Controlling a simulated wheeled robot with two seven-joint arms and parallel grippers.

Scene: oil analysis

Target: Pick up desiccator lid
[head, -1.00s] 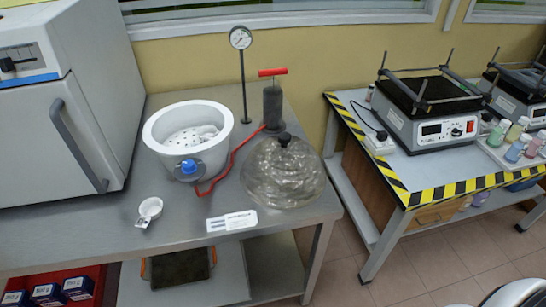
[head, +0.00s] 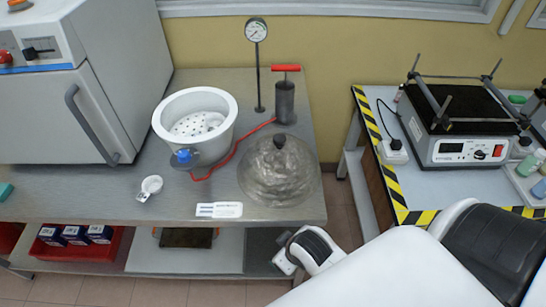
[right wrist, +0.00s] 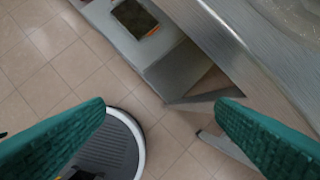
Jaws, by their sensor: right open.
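The desiccator lid (head: 279,172) is a clear, wrinkled-looking glass dome with a dark knob (head: 280,141) on top. It rests on the steel bench near its right front corner. The white desiccator bowl (head: 196,125) stands to its left with a perforated plate inside. My right arm comes in from the lower right of the head view, below the bench edge and short of the lid. In the right wrist view my right gripper (right wrist: 160,110) is open and empty, its green fingers wide apart above the floor. My left gripper is not in view.
A hand pump (head: 285,100) with a red handle and a pressure gauge (head: 256,32) stand behind the lid; a red hose (head: 235,155) runs to the bowl. A white card (head: 219,210) and small scoop (head: 150,187) lie in front. A shaker table stands right.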

